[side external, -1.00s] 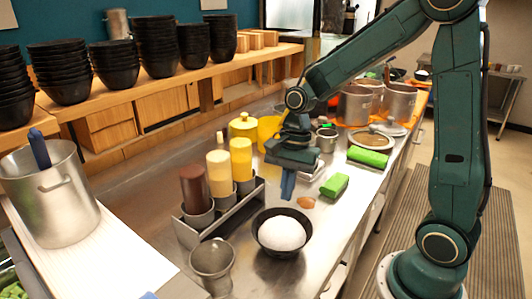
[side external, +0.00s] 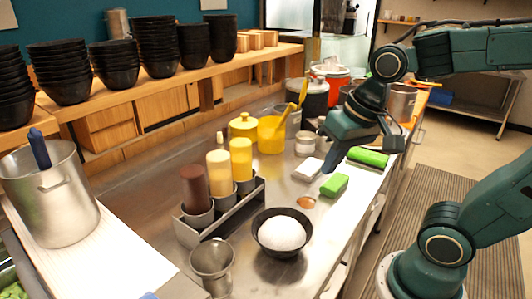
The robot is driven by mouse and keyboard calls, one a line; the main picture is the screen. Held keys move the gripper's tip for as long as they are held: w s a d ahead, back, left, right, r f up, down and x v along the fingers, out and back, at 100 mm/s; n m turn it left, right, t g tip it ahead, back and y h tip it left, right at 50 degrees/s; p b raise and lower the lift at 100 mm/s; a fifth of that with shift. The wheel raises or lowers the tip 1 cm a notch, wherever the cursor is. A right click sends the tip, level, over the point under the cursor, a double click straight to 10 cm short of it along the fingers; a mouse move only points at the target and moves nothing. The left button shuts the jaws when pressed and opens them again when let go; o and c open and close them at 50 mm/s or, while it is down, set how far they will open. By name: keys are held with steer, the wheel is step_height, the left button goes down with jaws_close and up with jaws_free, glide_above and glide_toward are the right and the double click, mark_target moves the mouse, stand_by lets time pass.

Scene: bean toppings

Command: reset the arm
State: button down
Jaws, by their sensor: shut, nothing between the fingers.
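My gripper (side external: 330,161) is at the end of the green arm, held in the air above the right part of the counter. Its fingers are shut and hold nothing. They point down and to the left, in front of the space near the green sponge (side external: 334,186) and the white block (side external: 307,169). I cannot tell its exact height above the counter. My arm reaches in from the right edge of the view.
A black bowl with a white mound (side external: 281,232) sits at the front. A rack (side external: 222,217) holds several sauce bottles. A yellow container (side external: 270,137), another green sponge (side external: 368,158) and pots (side external: 401,101) stand farther back. Stacked black bowls (side external: 157,47) fill the shelf.

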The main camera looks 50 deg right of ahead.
steer(key=s+n, duration=0.1)
steer(key=s+r+n+t, duration=0.1)
steer(key=s, duration=0.1)
steer(key=s+n, duration=0.1)
steer(key=n, duration=0.1)
steer(key=shift+s+d+r+t, duration=0.2)
steer(key=shift+s+r+t, duration=0.05)
steer(key=shift+r+t, duration=0.1)
